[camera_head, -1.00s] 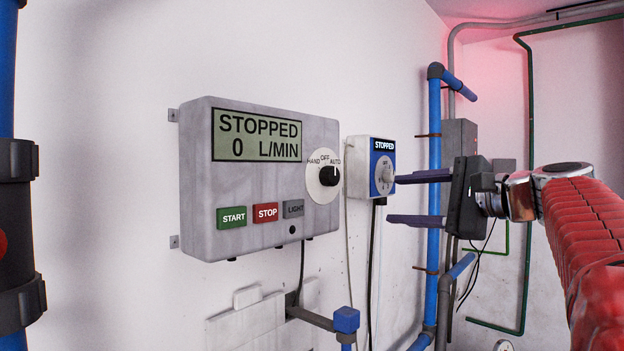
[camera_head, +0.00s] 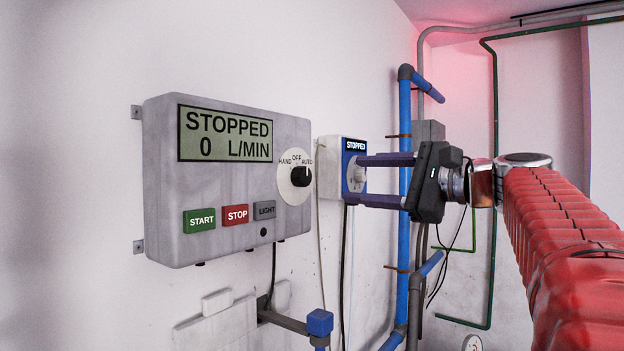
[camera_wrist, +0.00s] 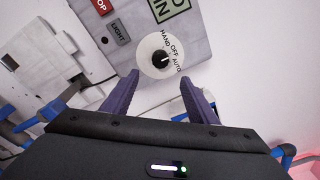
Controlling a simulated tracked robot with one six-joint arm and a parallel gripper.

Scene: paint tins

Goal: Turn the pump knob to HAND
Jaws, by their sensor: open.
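The pump knob (camera_head: 301,176) is a black knob on a white round dial marked HAND, OFF and AUTO. It sits at the right side of a grey control box (camera_head: 165,215). Its white pointer mark is on the AUTO side. The box display (camera_head: 225,134) reads STOPPED, 0 L/MIN. My gripper (camera_head: 355,178) is open and empty, right of the dial and apart from it, with its two purple fingers towards the knob. In the wrist view the knob (camera_wrist: 160,60) lies just beyond and between the fingertips (camera_wrist: 160,80).
Green START (camera_head: 199,220), red STOP (camera_head: 235,215) and grey LIGHT (camera_head: 264,210) buttons sit left of the knob. A smaller blue and white box (camera_head: 328,160) marked STOPPED, with its own dial, is beyond. A blue pipe (camera_head: 405,140) runs up the wall.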

